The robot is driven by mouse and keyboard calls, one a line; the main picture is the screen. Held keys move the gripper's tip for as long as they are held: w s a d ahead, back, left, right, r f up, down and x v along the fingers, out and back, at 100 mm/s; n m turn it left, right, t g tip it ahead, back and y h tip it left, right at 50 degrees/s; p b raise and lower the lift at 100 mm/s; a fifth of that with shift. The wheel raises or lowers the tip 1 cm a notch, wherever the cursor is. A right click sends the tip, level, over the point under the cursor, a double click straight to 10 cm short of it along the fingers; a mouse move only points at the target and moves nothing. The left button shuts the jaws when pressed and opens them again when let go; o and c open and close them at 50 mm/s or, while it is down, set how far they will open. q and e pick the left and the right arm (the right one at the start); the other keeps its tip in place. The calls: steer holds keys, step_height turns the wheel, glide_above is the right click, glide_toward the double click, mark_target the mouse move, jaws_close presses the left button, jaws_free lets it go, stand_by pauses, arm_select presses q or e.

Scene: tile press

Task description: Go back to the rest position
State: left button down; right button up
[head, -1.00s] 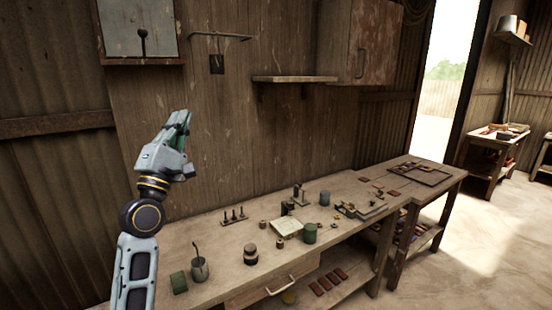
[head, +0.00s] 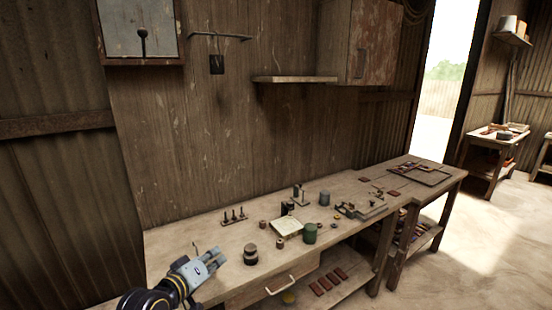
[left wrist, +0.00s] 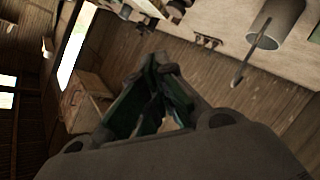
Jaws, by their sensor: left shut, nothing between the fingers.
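My left gripper (head: 214,258) is low at the near left of the workbench (head: 160,243), in the head view. Its fingers are shut with nothing between them. In the left wrist view the closed fingers (left wrist: 160,92) point toward the wooden wall and bench. The arm hides the grey cup in the head view; only its thin stick (head: 195,247) shows. The cup (left wrist: 275,22) shows clearly in the left wrist view, apart from the fingers. My right gripper is not in view.
On the bench stand a dark round jar (head: 250,254), a green can (head: 310,233), a pale tile-like block (head: 287,226) and a pegged rack (head: 234,217). A drawer handle (head: 281,285) sticks out at the front.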

arm_select(q)
steer(key=s+a+f+m+g+y, duration=0.3)
steer(key=s+f+m+g, duration=0.15)
steer(key=s+f, duration=0.7)
steer(key=s+a+f+m+g+y, duration=0.25)
steer(key=s+f+g, duration=0.25)
steer(key=s+f, duration=0.65)
steer(key=s+f+g, duration=0.1)
steer(key=s+f, duration=0.1)
steer(key=f, duration=1.4)
steer(key=s+f+g, duration=0.1)
steer(key=s+f, duration=0.1)
steer(key=f, duration=1.5)
steer(key=s+a+f, duration=0.2)
steer(key=s+f, duration=0.7)
steer(key=s, duration=0.2)
steer(key=s+a+f, duration=0.2)
steer(key=s+f, duration=0.7)
steer(key=s, duration=0.1)
steer(key=shift+s+a+m+g, duration=0.25)
steer(key=shift+s+m+g, duration=0.05)
steer(key=shift+s+g, duration=0.15)
